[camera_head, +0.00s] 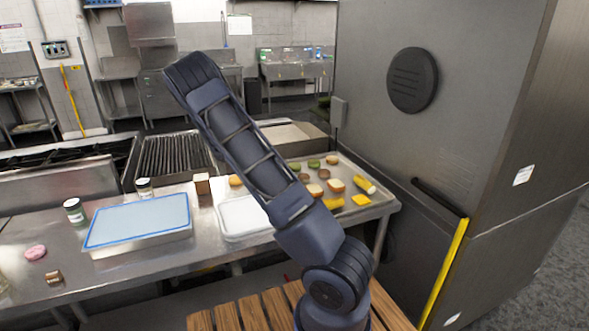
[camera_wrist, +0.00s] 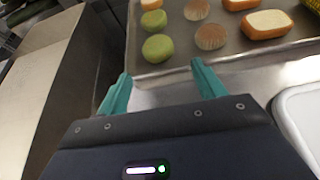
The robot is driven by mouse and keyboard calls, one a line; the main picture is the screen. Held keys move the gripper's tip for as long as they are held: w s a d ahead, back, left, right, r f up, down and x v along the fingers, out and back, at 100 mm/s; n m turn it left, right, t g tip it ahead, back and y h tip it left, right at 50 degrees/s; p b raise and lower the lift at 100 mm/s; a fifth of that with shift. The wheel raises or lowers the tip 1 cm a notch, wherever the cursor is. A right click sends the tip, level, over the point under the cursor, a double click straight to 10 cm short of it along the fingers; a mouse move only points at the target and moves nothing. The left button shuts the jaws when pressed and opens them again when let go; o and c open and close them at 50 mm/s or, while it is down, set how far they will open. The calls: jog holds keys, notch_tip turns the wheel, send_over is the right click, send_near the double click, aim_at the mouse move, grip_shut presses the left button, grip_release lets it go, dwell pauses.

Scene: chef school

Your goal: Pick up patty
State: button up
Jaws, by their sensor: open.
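Two brown round patties, one nearer (camera_wrist: 210,37) and one farther (camera_wrist: 196,10), lie flat on a metal tray (camera_wrist: 235,61) in the wrist view. In the head view, small brown rounds (camera_head: 304,178) show on the same tray (camera_head: 384,200), partly behind my arm. My gripper (camera_wrist: 161,76) is open with teal fingers and nothing between them. It is just outside the tray's near edge, and the nearer patty lies beyond the right fingertip. The head view does not show my gripper, as my arm hides that area.
Green rounds (camera_wrist: 157,48) lie left of the patties and bread pieces (camera_wrist: 267,24) lie right. A white tray (camera_head: 240,219) stands beside the food tray. A blue-rimmed tray (camera_head: 140,222), jars (camera_head: 74,211) and a pink piece (camera_head: 36,252) are at left. A tall steel cabinet (camera_head: 440,130) stands right.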

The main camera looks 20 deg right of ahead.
aim_at(292, 166)
jog(key=shift+w+f, duration=0.2)
jog(key=shift+w, duration=0.05)
jog(key=x, duration=0.5)
jog(key=shift+d+f, duration=0.1)
jog(key=shift+d, duration=0.15)
jog(key=shift+f+x, duration=0.2)
jog(key=shift+x, duration=2.35)
jog(key=shift+a, duration=0.1)
jog(key=c, duration=0.8)
